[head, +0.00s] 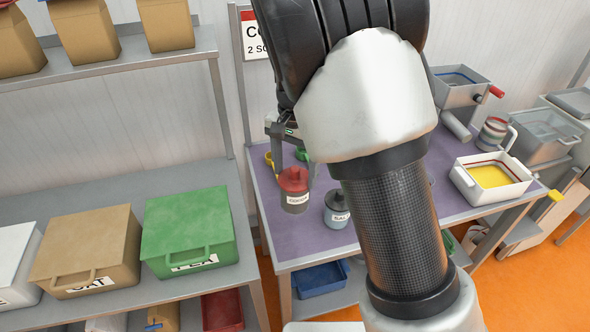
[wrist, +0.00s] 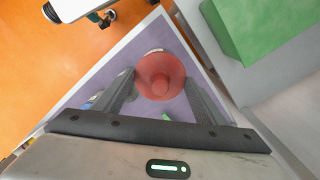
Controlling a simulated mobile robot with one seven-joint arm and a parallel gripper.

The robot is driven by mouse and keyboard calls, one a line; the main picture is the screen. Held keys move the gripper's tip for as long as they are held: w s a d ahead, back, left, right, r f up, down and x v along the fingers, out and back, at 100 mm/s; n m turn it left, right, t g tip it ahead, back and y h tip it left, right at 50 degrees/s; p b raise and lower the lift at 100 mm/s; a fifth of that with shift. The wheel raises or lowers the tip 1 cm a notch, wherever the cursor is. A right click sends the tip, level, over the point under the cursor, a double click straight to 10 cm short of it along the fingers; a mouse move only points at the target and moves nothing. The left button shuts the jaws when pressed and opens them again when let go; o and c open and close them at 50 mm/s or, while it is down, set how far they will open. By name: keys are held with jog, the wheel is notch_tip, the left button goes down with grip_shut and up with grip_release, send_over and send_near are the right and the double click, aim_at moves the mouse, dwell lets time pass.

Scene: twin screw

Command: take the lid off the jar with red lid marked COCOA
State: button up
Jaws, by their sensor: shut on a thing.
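The jar marked COCOA (head: 295,204) stands upright on the purple top of the workbench, left of my arm in the head view. Its red lid (head: 293,179) has a round knob and appears seated on the jar. My gripper (head: 295,168) comes down from above and is shut on the red lid, with a finger on either side. In the wrist view the lid (wrist: 160,76) lies between the fingertips of my gripper (wrist: 160,82).
Small yellow and green items lie behind the jars. A white tray with yellow contents (head: 490,176) sits farther right. A green box (head: 188,232) stands on the left shelf.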

aim_at(295, 168)
jog(key=shift+r+p, duration=0.4)
jog(key=shift+r, duration=0.35)
jog(key=shift+r, duration=0.35)
notch_tip(295, 168, up, 6)
jog(key=p, duration=0.3)
jog(key=shift+r+p, duration=0.25)
jog(key=shift+p, duration=0.15)
jog(key=s+d+f+n+b, duration=0.2)
jog(key=s+d+f+n, duration=0.1)
jog(key=d+f, duration=0.3)
jog(key=s+d+f+n+b, duration=0.1)
jog(key=s+d+f+n, duration=0.1)
jog(key=d+f, duration=0.5)
jog(key=shift+s+d+n+b, duration=0.4)
jog(key=shift+d+n, duration=0.1)
jog(key=shift+d, duration=0.25)
